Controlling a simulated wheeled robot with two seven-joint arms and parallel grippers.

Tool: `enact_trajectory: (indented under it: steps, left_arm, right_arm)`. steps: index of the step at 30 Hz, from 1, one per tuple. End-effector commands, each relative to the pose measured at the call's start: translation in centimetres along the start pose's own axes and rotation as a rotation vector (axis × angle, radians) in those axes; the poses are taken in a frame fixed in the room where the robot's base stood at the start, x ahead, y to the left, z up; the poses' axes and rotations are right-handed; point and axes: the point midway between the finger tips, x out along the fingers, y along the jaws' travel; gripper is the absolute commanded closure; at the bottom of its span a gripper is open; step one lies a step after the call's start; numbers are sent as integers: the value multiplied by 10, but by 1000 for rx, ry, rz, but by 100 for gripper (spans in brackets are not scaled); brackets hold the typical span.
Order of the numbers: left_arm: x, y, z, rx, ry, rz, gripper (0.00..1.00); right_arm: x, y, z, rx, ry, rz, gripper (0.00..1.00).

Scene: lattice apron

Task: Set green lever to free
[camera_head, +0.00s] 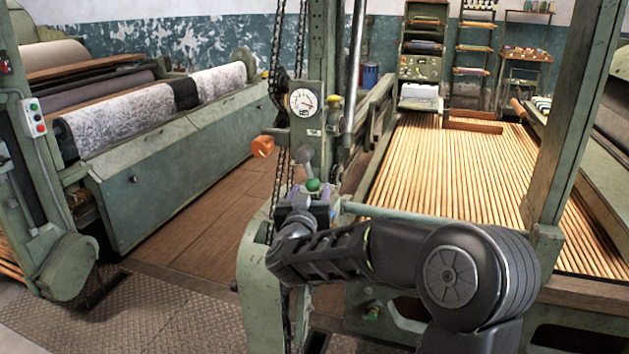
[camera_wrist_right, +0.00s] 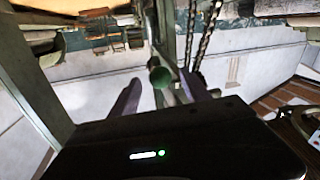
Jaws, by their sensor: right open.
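The green lever's round knob (camera_head: 313,184) shows on the green machine post in the head view, just beyond my right gripper (camera_head: 312,195). In the right wrist view the green knob (camera_wrist_right: 161,77) appears between the two fingers of my right gripper (camera_wrist_right: 163,90). The fingers are apart, with one on each side of the knob in that picture. I cannot tell whether either finger touches it. The lever's base and any position marks are hidden or too small to read. My left gripper is not in view.
A grey-knobbed lever (camera_head: 304,154) stands just above the green knob. An orange knob (camera_head: 262,146) sticks out to the left. A dial (camera_head: 303,102) sits higher on the post, with hanging chains (camera_head: 278,65) beside it. A slatted wooden bed (camera_head: 450,160) lies to the right.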

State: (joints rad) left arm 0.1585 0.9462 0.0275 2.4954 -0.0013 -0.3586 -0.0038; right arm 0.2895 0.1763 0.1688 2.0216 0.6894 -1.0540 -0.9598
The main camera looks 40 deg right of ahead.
Motion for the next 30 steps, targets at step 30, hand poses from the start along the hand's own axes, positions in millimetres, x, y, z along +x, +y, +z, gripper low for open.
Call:
enact_trajectory:
  steps: [30]
  left_arm:
    - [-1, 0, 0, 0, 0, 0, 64]
  right_arm:
    - [65, 0, 0, 0, 0, 0, 65]
